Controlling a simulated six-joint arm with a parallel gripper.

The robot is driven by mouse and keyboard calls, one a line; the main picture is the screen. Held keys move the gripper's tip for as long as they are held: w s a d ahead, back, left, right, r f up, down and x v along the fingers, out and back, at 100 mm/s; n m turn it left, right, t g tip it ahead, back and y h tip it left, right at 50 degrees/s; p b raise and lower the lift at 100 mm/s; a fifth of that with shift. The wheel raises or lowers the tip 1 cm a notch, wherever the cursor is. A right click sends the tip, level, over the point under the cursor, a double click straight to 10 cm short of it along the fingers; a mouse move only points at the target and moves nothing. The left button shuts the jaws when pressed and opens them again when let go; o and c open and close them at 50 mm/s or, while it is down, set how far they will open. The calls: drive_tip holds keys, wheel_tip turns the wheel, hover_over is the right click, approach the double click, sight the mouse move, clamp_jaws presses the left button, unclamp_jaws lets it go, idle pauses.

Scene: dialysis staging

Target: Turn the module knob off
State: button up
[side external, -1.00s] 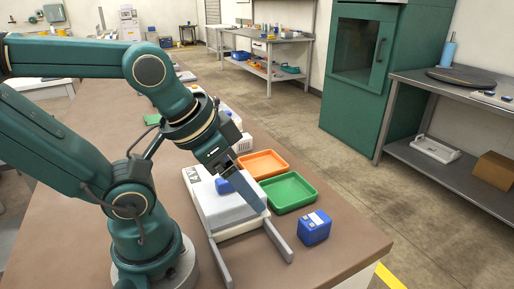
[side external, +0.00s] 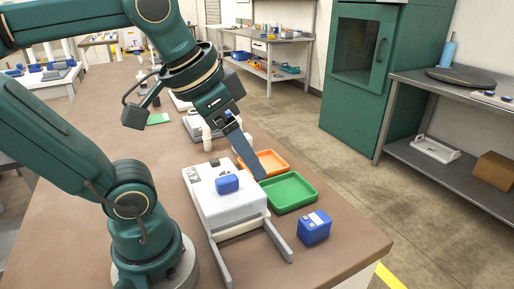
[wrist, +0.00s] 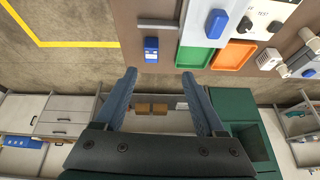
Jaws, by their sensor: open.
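The white module (side external: 232,208) lies on the brown bench with a blue block (side external: 227,183) on top. In the wrist view the module (wrist: 199,13) is at the top, cut off by the frame edge, with the blue block (wrist: 217,23) on it. A black knob (wrist: 244,25) sits on its light panel beside the block, with a second dark knob (wrist: 273,27) to its right near the word TEST. The knob settings are too small to read. My gripper (wrist: 159,74) is open and empty, raised to the right of the module in the side view (side external: 261,177).
An orange tray (side external: 284,158) and a green tray (side external: 302,203) lie beside the module. A blue box (side external: 314,228) stands near the bench's right edge. Two grey rails (side external: 279,240) extend from the module's near end. White devices and bottles stand behind it.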

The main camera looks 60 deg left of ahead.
drive_tip(key=w+a+m+g, duration=0.3)
drive_tip(key=a+m+g, duration=0.3)
drive_tip(key=a, duration=1.4)
drive_tip(key=shift+m+t, duration=0.3)
drive_tip(key=shift+m, duration=0.4)
drive_tip(key=f, duration=1.7)
drive_tip(key=shift+w+d+f, duration=0.15)
drive_tip(key=shift+w+f, duration=0.05)
drive_tip(key=shift+w, duration=0.05)
clamp_jaws()
